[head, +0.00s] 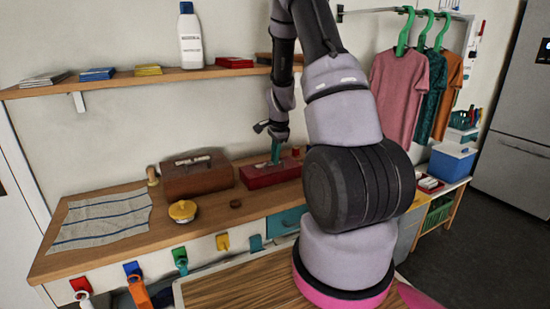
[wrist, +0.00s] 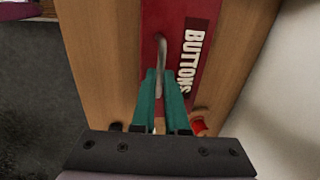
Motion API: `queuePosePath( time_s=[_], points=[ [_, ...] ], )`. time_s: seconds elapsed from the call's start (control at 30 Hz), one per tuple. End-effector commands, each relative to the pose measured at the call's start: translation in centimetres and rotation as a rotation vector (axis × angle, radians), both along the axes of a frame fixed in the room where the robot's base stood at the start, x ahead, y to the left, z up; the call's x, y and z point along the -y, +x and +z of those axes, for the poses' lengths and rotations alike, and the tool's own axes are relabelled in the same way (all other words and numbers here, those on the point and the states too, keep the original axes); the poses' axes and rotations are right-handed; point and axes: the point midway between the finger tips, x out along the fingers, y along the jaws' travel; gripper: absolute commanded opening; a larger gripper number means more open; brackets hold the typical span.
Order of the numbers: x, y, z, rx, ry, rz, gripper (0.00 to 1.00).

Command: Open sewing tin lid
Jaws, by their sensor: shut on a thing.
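A red tin (head: 268,176) stands on the wooden counter below the shelf. In the wrist view the red tin (wrist: 160,14) has a white "BUTTONS" label along its top and a pale metal handle (wrist: 161,48). My gripper (head: 276,158) reaches down from above onto the tin. In the wrist view the teal fingers of my gripper (wrist: 160,78) are shut on the handle. The lid looks down on the tin; the seam is not clear to see.
A brown box (head: 197,181) with a handle stands left of the tin. A yellow round tin (head: 183,210), a small brown disc (head: 235,204) and a striped cloth (head: 100,219) lie on the counter (head: 215,221). A shelf (head: 150,80) runs above, with a white bottle (head: 190,38).

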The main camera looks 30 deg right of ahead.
Motion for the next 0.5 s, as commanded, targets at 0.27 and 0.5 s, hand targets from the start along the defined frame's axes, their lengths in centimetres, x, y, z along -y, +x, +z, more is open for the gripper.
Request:
queuePosePath(
  time_s=[0.27, 0.5],
  points=[
    [-0.2, 2.0, 2.0, 0.003, -0.001, 0.004, 0.00],
    [-0.1, 3.3, 3.1, 0.001, 0.000, 0.000, 0.00]
  ],
)
